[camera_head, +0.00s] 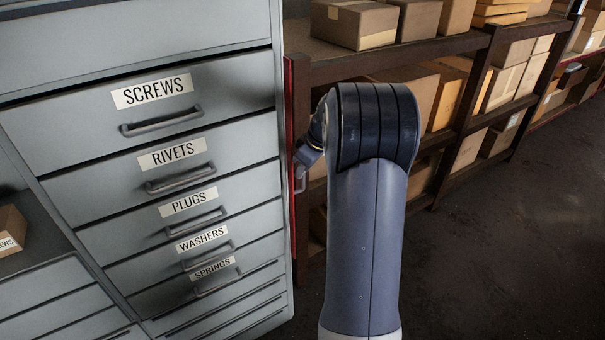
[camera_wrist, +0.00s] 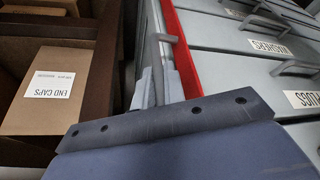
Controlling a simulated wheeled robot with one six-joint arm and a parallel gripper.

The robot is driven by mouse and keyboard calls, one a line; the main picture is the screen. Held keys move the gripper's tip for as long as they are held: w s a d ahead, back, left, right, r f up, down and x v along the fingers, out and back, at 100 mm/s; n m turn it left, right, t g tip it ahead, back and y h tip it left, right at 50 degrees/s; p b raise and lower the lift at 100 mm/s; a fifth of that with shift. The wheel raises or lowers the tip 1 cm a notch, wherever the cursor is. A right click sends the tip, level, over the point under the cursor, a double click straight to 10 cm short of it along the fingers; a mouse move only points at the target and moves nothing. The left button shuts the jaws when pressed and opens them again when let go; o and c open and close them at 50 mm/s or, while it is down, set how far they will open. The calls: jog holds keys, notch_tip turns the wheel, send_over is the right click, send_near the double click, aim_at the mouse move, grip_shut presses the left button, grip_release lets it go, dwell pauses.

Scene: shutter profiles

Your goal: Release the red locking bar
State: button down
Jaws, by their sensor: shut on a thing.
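The red locking bar (camera_head: 291,130) runs upright along the right front edge of the grey drawer cabinet. It also shows in the wrist view (camera_wrist: 182,48) as a red strip beside the drawer fronts. A grey handle (camera_wrist: 166,38) stands out beside the bar; its lower end shows in the head view (camera_head: 300,184). My gripper (camera_wrist: 160,84) is shut on this handle, with one pale finger on each side. In the head view my gripper (camera_head: 304,157) is at the bar, partly hidden behind my arm.
The cabinet's drawers, labelled screws (camera_head: 152,90), rivets, plugs, washers and springs, look closed. A shelf rack (camera_head: 450,45) with cardboard boxes stands close on the right. A box labelled end caps (camera_wrist: 52,95) is near my gripper. Floor (camera_head: 530,220) at the right is clear.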

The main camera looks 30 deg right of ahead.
jog(key=shift+w+d+n+y, duration=0.15)
jog(key=shift+w+n+y, duration=0.15)
jog(key=shift+n, duration=0.3)
jog(key=c, duration=1.8)
grip_release()
jog(key=shift+o, duration=0.2)
jog(key=v, duration=1)
jog(key=shift+r, duration=0.45)
